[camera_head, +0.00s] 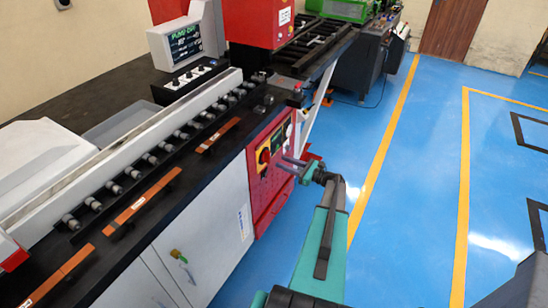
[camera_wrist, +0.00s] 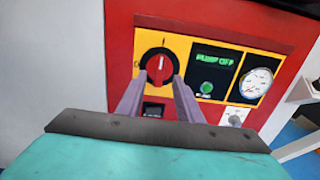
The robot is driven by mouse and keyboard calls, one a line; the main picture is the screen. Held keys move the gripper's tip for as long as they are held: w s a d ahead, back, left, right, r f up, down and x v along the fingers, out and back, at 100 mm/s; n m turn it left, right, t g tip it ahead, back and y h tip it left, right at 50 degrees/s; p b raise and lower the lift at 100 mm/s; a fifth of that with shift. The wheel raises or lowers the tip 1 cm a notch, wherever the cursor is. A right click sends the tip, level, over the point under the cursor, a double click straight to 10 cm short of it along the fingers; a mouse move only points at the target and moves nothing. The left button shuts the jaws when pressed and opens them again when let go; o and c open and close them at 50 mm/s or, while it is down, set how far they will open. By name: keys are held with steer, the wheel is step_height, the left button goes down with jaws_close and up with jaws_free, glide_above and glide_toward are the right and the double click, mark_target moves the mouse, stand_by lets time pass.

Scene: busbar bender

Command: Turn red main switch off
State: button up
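The red main switch (camera_wrist: 158,66) is a round rotary knob on a yellow plate in the wrist view, with a small pale mark on its face. In the head view the switch (camera_head: 264,156) is on the red front panel of the machine. My gripper (camera_wrist: 161,79) has its two fingers apart with a clear gap, pointing at the panel.
Right of the switch are a green display (camera_wrist: 213,58) reading "PUMP OFF", a green button (camera_wrist: 207,88) and a round gauge (camera_wrist: 256,83). A black rocker (camera_wrist: 153,109) is below the switch. The blue floor (camera_head: 425,200) to the right is clear.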

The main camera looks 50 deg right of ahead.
mark_target(268, 157)
steer(key=p+x, duration=0.2)
steer(key=x, duration=0.4)
jaws_close()
